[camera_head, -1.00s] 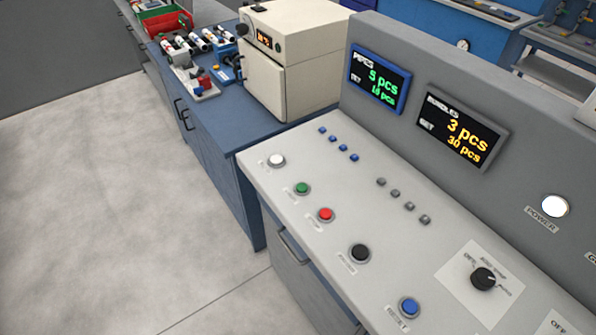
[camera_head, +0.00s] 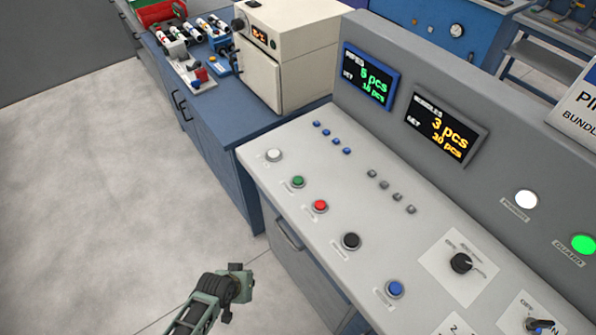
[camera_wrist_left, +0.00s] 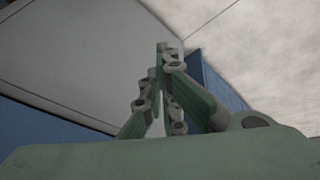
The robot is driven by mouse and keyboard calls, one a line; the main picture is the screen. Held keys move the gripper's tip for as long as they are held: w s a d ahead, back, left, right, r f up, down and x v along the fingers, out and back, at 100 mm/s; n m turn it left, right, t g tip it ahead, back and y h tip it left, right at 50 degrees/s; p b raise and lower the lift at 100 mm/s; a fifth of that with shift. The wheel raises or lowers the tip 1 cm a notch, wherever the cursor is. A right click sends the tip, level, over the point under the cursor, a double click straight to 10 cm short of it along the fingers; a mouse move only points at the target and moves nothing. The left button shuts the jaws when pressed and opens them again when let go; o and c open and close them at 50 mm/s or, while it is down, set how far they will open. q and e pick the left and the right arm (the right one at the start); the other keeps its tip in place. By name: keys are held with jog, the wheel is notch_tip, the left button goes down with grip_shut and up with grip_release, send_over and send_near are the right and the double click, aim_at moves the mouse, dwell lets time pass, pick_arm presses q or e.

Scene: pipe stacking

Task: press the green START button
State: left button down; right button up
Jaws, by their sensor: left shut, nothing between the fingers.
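The green START button (camera_head: 298,181) is a small round button on the sloping grey console top, in the row along its left edge in the head view. It sits between a white button (camera_head: 274,155) and a red button (camera_head: 320,206). Part of my left arm (camera_head: 210,303) shows at the bottom of the head view, left of the console, well away from the green button. My left gripper (camera_wrist_left: 163,48) shows in the left wrist view, its fingers together with nothing between them. The button cannot be made out there. My right gripper is not in view.
A black button (camera_head: 351,241) and a blue button (camera_head: 395,288) continue the row. Two counter displays stand on the upright panel, one showing pipes (camera_head: 371,76). A beige oven-like box (camera_head: 283,50) stands on the blue bench behind. The floor (camera_head: 90,210) at left is clear.

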pick_arm(q)
jog(key=w+d+r+p, duration=0.1)
jog(key=w+d+r, duration=0.2)
jog(key=r, duration=0.5)
jog(key=w+d+r+t+h+p, duration=0.1)
jog(key=w+d+r+p, duration=0.1)
jog(key=r, duration=0.7)
jog(key=w+d+r+h+p, duration=0.1)
jog(key=w+d+r, duration=0.3)
jog(key=r, duration=0.4)
jog(key=shift+w+r+p, duration=0.4)
jog(key=shift+w, duration=0.35)
jog(key=shift+t+h, duration=0.4)
jog(key=shift+h, duration=0.1)
jog(key=w+r, duration=0.1)
jog(key=w+d+r, duration=0.2)
jog(key=shift+r, duration=0.35)
notch_tip(320, 180, up, 7)
jog(key=n+h+p, duration=0.1)
send_over(295, 178)
jog(key=shift+w+a+r+t, duration=0.1)
jog(key=shift+w+r+t, duration=0.3)
jog(key=shift+r, duration=0.15)
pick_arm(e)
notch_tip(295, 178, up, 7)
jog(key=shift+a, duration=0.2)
pick_arm(q)
jog(key=shift+f, duration=0.1)
